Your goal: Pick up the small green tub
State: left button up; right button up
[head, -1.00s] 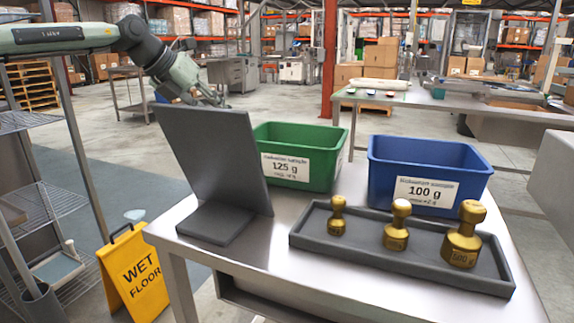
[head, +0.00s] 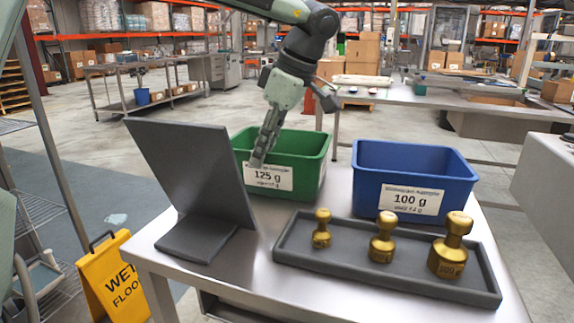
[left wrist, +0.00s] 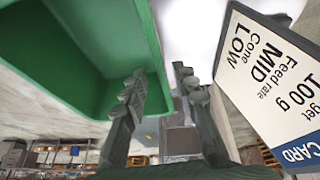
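The green tub (head: 312,150), labelled 125 g, stands on the steel table behind the dark tilted stand. My left gripper (head: 260,158) reaches down at the tub's left side, with its fingers overlapping the tub in the head view. In the left wrist view, the tub (left wrist: 85,45) fills the upper left. The left gripper's fingers (left wrist: 160,92) are apart there, one over the tub's inner side and one outside its wall. A gap shows between the wall and the outer finger. I cannot tell whether the inner finger touches. My right gripper is not in view.
A blue tub (head: 420,165) labelled 100 g stands right of the green one. A grey tray (head: 385,275) with three brass weights lies in front. The dark stand (head: 190,165) is close to the left gripper. A printed card (left wrist: 275,85) shows in the wrist view.

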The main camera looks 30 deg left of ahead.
aim_at(252, 192)
pick_arm(q)
jog(key=x, duration=0.4)
jog(key=d+x, duration=0.1)
jog(key=x, duration=0.2)
jog(key=shift+w+f, duration=0.1)
jog(key=shift+f, duration=0.2)
grip_shut()
